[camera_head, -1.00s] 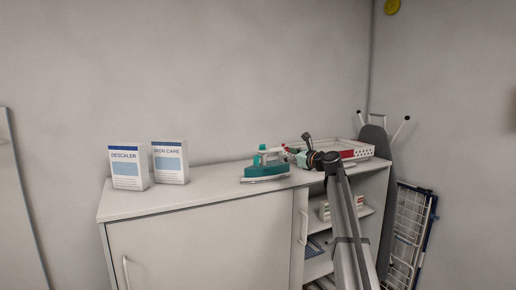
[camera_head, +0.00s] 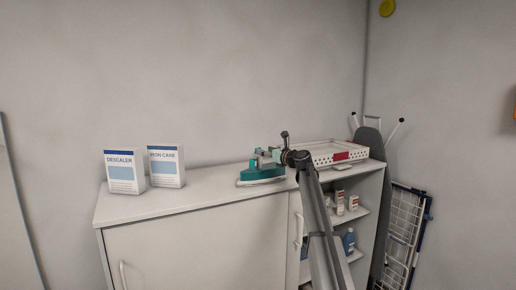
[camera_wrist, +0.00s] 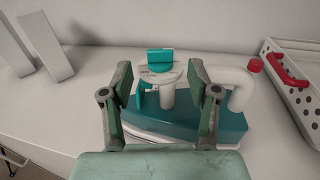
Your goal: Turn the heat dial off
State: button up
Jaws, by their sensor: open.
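The teal and white iron (camera_head: 262,174) stands on the cabinet top, partly covered by my arm in the head view. It also shows large in the wrist view (camera_wrist: 185,122). The heat dial (camera_wrist: 160,62) is a teal knob with a raised grip bar on a pale round plate with small markings, on top of the iron. My gripper (camera_wrist: 160,80) is open and empty. Its two green-grey fingers point at the iron, with the dial between them in the picture and a little beyond their tips. I see no contact. In the head view my gripper (camera_head: 272,154) is small beside the iron's upper part.
A white perforated tray (camera_head: 330,153) with a red handle stands to the right on the cabinet. Descaler (camera_head: 124,172) and iron care (camera_head: 166,167) boxes stand to the left. The cabinet top (camera_head: 205,190) between boxes and iron is clear. An ironing board leans at the right.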

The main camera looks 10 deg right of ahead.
jog(key=p+x, duration=0.1)
jog(key=x, duration=0.5)
grip_shut()
